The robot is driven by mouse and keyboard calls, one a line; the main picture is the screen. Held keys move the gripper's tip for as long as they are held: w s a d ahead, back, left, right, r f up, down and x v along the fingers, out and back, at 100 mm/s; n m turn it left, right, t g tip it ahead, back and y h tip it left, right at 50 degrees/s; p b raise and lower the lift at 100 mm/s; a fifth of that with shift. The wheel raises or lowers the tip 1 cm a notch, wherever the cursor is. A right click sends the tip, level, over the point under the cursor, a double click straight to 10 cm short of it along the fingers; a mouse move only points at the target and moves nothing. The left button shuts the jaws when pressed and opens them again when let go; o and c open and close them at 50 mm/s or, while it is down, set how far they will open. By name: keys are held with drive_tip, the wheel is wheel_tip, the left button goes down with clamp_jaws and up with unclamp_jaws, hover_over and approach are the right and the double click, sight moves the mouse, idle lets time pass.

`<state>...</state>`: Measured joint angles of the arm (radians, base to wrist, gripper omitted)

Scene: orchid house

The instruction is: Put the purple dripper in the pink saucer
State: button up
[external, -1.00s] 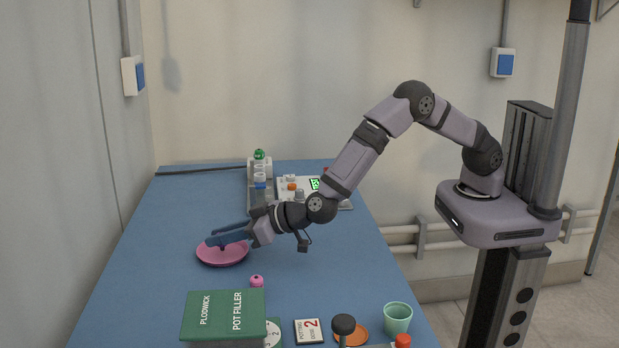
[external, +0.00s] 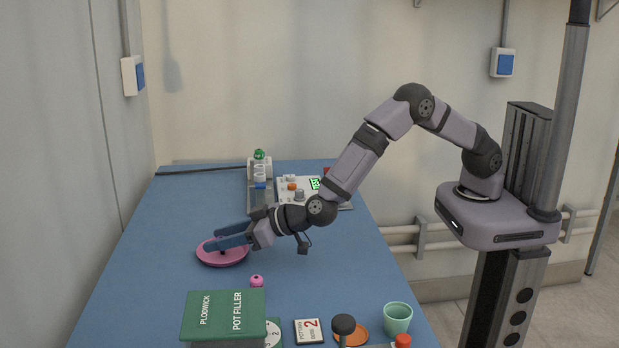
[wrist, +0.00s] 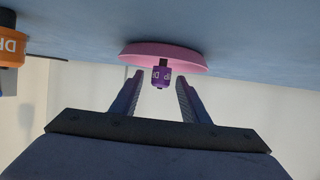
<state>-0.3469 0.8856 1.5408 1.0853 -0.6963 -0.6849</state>
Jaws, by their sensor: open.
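The pink saucer (external: 212,258) lies on the blue table at the left in the external view. The purple dripper (wrist: 161,75) shows in the wrist view against the pink saucer (wrist: 135,52), between and beyond my fingertips. In the external view only a small dark part of the dripper shows at the saucer, beside my fingers. My gripper (external: 226,238) is open over the saucer; it also shows in the wrist view (wrist: 160,82) with a finger on each side of the dripper. The fingers look apart from the dripper.
A small pink item (external: 256,281) stands in front of the saucer. A green box (external: 223,315), a dial, a card (external: 309,331), an orange saucer and a mint cup (external: 397,318) fill the front. A rack and grey device stand at the back. An orange dripper (wrist: 10,50) shows in the wrist view.

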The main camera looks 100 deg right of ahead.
wheel_tip(320, 180, up, 7)
drive_tip(key=p, duration=0.7)
idle(0.4)
drive_tip(key=shift+s+a+r+y, duration=0.1)
drive_tip(key=shift+s+r+y, duration=0.05)
drive_tip(key=shift+r+y, duration=0.2)
drive_tip(key=s+d+n+g+y, duration=0.1)
drive_tip(key=s+d+g, duration=0.2)
drive_tip(key=s, duration=1.2)
drive_tip(key=s+d+n+g+y+p, duration=0.1)
drive_tip(key=s+d+g, duration=0.2)
drive_tip(key=s, duration=1.1)
drive_tip(key=s+d+f+n+g+y, duration=0.1)
drive_tip(key=s+d+g, duration=0.2)
drive_tip(key=s+g, duration=0.4)
drive_tip(key=s, duration=0.8)
drive_tip(key=shift+s+d+n, duration=0.2)
drive_tip(key=shift+s+n, duration=0.1)
drive_tip(key=shift+s, duration=0.05)
drive_tip(key=shift+y, duration=0.25)
